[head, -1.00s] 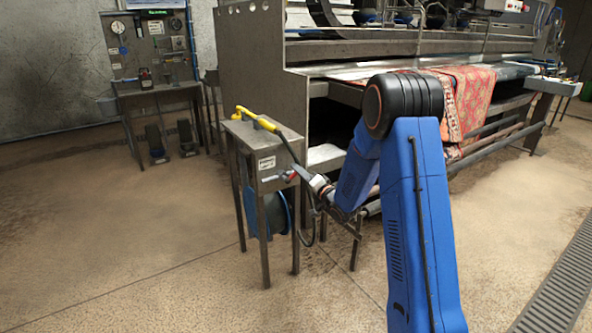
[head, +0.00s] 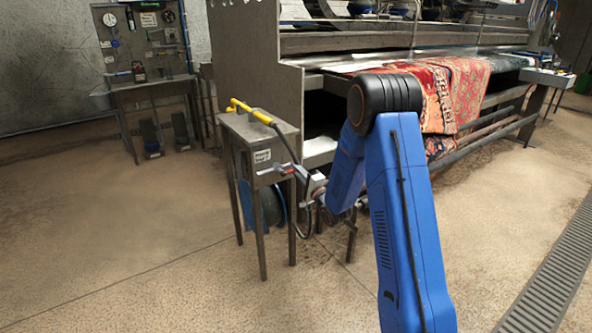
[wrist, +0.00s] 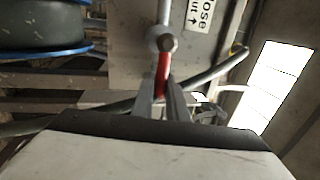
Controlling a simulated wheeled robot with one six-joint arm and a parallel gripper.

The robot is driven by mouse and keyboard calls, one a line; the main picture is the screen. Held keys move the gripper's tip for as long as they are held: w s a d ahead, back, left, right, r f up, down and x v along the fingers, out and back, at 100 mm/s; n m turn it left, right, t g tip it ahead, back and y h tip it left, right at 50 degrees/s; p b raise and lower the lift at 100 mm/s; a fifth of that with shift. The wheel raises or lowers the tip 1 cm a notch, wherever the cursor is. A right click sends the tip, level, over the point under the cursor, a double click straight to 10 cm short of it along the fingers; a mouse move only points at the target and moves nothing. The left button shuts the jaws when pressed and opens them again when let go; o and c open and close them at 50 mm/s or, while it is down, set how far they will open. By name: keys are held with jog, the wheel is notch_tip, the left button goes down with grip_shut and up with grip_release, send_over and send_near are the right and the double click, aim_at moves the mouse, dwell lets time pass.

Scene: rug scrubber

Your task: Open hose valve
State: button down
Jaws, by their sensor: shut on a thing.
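The hose valve has a red lever (wrist: 163,72) that hangs from a round metal pivot (wrist: 165,42) in the wrist view. My gripper (wrist: 160,92) is shut on this lever, with one finger on each side of it. In the head view my gripper (head: 292,170) is at the front right of a grey metal stand (head: 229,127), below a white label (head: 262,157). In the wrist view a label reading "hose out" with an arrow (wrist: 199,14) is right of the pivot.
A yellow-handled wand (head: 250,111) lies on the stand, and its dark hose runs down past my gripper. A blue hose reel (head: 271,205) sits under the stand. The large machine with a red rug (head: 462,85) is close behind my arm. Open floor lies to the left.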

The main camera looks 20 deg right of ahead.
jog(key=shift+d+f, duration=0.1)
jog(key=shift+f, duration=0.05)
jog(key=c, duration=1.7)
grip_release()
jog(key=shift+c, duration=0.2)
jog(key=shift+s, duration=0.1)
jog(key=v, duration=1.7)
jog(key=shift+s+f, duration=0.1)
jog(key=shift+s, duration=0.05)
